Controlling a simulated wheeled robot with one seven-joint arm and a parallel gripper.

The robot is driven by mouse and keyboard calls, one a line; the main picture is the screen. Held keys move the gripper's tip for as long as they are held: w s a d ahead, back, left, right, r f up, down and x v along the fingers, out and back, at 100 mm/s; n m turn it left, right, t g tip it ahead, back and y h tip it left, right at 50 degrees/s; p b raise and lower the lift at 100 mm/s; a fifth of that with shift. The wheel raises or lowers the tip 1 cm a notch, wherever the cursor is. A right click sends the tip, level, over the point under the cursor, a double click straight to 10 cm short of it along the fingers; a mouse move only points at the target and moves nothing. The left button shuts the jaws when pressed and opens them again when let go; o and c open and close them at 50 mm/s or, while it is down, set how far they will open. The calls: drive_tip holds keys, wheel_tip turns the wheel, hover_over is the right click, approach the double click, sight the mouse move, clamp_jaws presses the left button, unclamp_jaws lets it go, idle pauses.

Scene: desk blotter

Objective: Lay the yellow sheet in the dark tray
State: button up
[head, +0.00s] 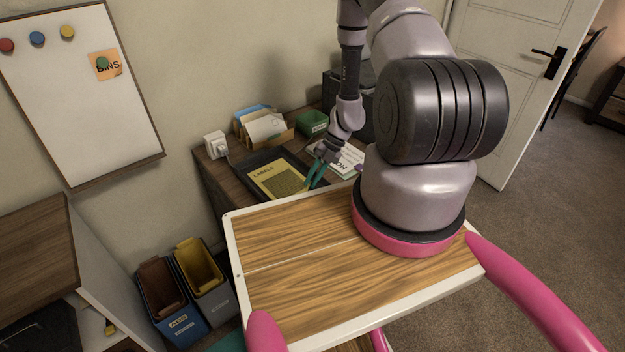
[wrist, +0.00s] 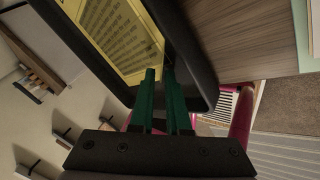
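The yellow sheet (head: 276,182), marked LABELS, lies face up inside the dark tray (head: 247,180) on the desk. In the wrist view the yellow sheet (wrist: 118,38) reaches close to the wall of the dark tray (wrist: 203,62). My gripper (head: 309,184) is at the tray's right side, pointing down, with teal fingers. In the wrist view my gripper (wrist: 160,71) has its fingertips close to the sheet's edge. A narrow gap shows between the fingers, and I see no sheet held in it. The fingers partly hide the tray's inside near that edge.
A white printed sheet (head: 348,160) lies right of the tray. An organizer with papers (head: 264,127), a green box (head: 313,123) and a white charger (head: 216,145) stand behind. Bins (head: 198,268) stand on the floor at left. My own wooden top fills the foreground.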

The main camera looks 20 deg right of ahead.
drive_tip(key=v, duration=1.2)
drive_tip(key=shift+r, duration=0.15)
drive_tip(key=a+r+n+t+h, duration=0.1)
drive_tip(key=a+r+n+t, duration=0.15)
drive_tip(key=r+n, duration=1)
drive_tip(key=a+r+n+t+h, duration=0.1)
drive_tip(key=a+r+n, duration=0.35)
drive_tip(key=r, duration=1.45)
drive_tip(key=s+a+r+n+t+h, duration=0.3)
drive_tip(key=s+r+n+t, duration=0.2)
drive_tip(key=s+r+n, duration=1.2)
drive_tip(key=shift+s+n, duration=0.35)
drive_tip(key=shift+n, duration=0.75)
drive_tip(key=shift+t, duration=0.25)
